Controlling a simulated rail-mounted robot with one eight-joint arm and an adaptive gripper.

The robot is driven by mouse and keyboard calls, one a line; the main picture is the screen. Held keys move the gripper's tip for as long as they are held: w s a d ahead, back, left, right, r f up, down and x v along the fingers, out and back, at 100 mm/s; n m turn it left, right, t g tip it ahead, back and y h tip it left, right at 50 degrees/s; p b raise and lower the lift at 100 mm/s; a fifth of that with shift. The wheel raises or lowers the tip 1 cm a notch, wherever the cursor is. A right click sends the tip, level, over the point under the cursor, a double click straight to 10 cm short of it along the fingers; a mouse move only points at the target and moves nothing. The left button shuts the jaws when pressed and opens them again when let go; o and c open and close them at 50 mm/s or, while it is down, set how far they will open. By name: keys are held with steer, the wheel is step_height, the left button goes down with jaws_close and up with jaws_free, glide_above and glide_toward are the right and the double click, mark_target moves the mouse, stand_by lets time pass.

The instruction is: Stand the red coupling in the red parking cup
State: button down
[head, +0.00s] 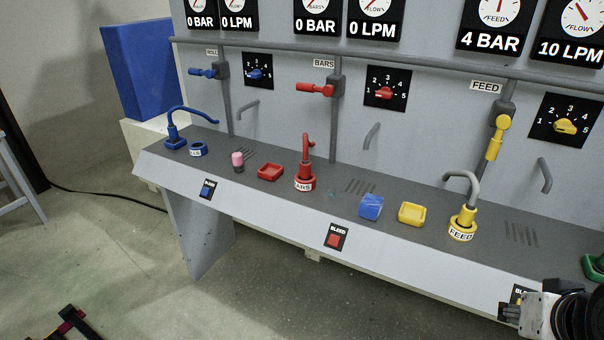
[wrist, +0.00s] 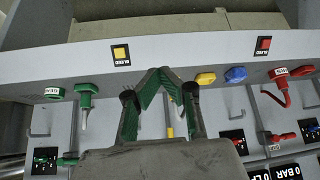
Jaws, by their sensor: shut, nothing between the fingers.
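The red coupling (head: 306,165) stands upright in the red parking cup (head: 304,184), whose white label reads BARS, on the grey bench. In the wrist view, the red coupling (wrist: 283,97) and the labelled cup (wrist: 279,74) are at the far right. My gripper (head: 507,314) is at the bottom right of the head view, in front of the bench and well to the right of the red coupling. In the wrist view my gripper (wrist: 161,72) has its green-padded fingertips together with nothing between them.
A red dish (head: 270,172) and a pink-topped piece (head: 238,161) lie left of the red cup. A blue block (head: 371,206), a yellow dish (head: 412,214) and the yellow FEED cup (head: 461,231) are right. A red lever (head: 315,89) is above.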

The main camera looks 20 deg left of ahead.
stand_by(0.4)
steer(key=c, duration=1.3)
jaws_free()
steer(key=shift+o, duration=0.2)
steer(key=shift+r, duration=0.1)
